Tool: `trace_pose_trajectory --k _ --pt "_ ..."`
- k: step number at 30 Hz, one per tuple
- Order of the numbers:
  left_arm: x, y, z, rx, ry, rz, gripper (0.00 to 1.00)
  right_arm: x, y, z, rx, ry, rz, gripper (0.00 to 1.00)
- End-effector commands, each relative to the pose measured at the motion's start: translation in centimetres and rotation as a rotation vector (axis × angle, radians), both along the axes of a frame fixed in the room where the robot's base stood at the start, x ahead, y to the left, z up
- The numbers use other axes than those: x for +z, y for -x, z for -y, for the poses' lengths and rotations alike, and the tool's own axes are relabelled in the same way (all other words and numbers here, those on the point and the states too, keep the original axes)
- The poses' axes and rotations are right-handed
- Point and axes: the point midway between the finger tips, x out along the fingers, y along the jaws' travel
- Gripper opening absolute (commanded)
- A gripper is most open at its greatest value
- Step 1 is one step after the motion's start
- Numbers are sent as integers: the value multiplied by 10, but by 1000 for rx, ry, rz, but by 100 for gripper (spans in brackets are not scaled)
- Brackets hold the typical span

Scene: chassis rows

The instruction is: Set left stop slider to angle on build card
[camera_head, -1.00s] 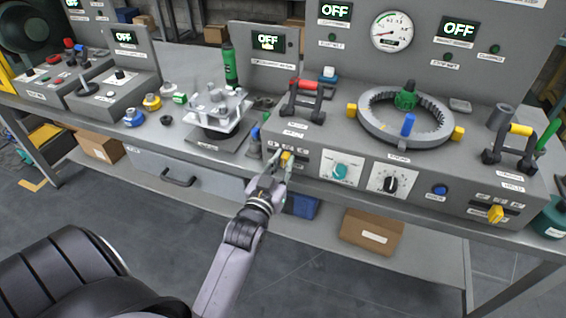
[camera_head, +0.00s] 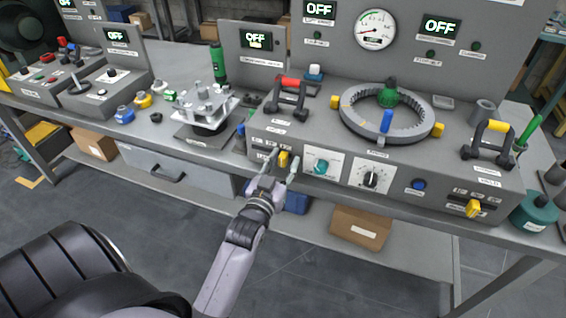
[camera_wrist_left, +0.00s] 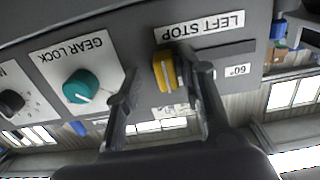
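The left stop slider's yellow knob (camera_head: 284,158) sits on the front of the grey console, at its left end. In the left wrist view the yellow knob (camera_wrist_left: 166,72) shows under an upside-down LEFT STOP label (camera_wrist_left: 204,27). A 60° mark (camera_wrist_left: 238,70) is to the right of the knob in that view; other marks are hidden. My left gripper (camera_head: 281,163) is open with its fingers on either side of the knob. One finger is close beside the knob, the other stands well apart from it; contact cannot be told. No build card can be made out. My right gripper is not in view.
A teal gear lock dial (camera_head: 321,167) and a black dial (camera_head: 371,180) are just right of the slider. A second yellow slider (camera_head: 473,208) is at the console's right end. A red-topped handle (camera_head: 290,82) stands above. The floor in front is open.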

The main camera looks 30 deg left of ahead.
Motion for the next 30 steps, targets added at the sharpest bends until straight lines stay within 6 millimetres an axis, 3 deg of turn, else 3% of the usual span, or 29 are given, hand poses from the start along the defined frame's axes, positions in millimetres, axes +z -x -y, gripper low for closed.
trace_pose_trajectory --k 8,21,30 --pt "-1 3 0 2 -1 -2 37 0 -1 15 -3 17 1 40" --pt "-1 65 15 0 -1 -2 37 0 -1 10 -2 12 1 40" --pt "0 73 17 0 0 0 37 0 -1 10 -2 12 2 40"
